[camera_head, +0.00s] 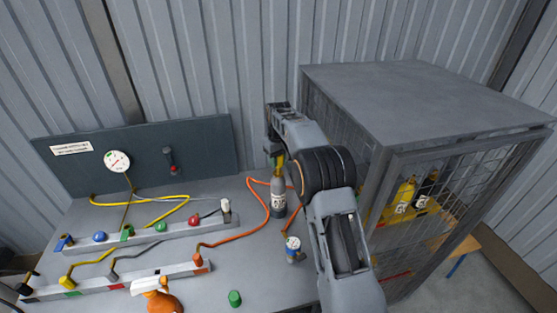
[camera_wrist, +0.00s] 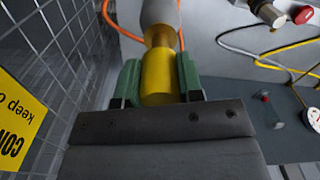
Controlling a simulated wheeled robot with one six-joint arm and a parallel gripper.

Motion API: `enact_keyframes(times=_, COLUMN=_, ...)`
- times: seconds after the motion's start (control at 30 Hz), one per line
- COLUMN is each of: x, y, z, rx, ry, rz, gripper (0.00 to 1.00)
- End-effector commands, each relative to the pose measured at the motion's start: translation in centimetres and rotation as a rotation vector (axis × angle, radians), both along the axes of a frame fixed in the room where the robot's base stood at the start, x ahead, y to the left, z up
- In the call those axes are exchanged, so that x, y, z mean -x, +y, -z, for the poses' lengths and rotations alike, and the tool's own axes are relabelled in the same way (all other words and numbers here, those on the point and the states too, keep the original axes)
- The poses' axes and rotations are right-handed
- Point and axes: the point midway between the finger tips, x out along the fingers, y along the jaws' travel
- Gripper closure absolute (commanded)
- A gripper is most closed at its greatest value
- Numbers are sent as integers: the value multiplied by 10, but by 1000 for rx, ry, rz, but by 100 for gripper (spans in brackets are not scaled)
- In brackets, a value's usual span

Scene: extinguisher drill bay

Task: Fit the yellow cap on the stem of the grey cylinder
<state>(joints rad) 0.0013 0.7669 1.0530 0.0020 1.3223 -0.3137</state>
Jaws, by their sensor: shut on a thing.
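The grey cylinder (camera_head: 278,194) stands upright on the bench with a label on its side. Its grey shoulder also shows at the top of the wrist view (camera_wrist: 160,14). The yellow cap (camera_wrist: 159,76) sits between the green-padded fingers of my gripper (camera_wrist: 160,82), which is shut on it. In the wrist view the cap lines up with the cylinder's top, where a narrower yellowish neck shows. In the head view my gripper (camera_head: 276,155) is directly above the cylinder, and the cap is mostly hidden by it. I cannot tell whether the cap is fully seated on the stem.
A mesh cage (camera_head: 430,100) holding yellow and black cylinders stands close on the right. An orange hose (camera_head: 264,208) runs beside the grey cylinder. Manifold rails lie to the left.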

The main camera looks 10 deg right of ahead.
Motion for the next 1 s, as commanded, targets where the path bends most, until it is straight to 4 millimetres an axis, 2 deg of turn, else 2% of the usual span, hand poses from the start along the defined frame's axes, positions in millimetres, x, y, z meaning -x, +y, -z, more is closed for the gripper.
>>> enact_keyframes(times=1.0, x=0, y=0, z=24, rx=0, ry=0, rz=0, gripper=90)
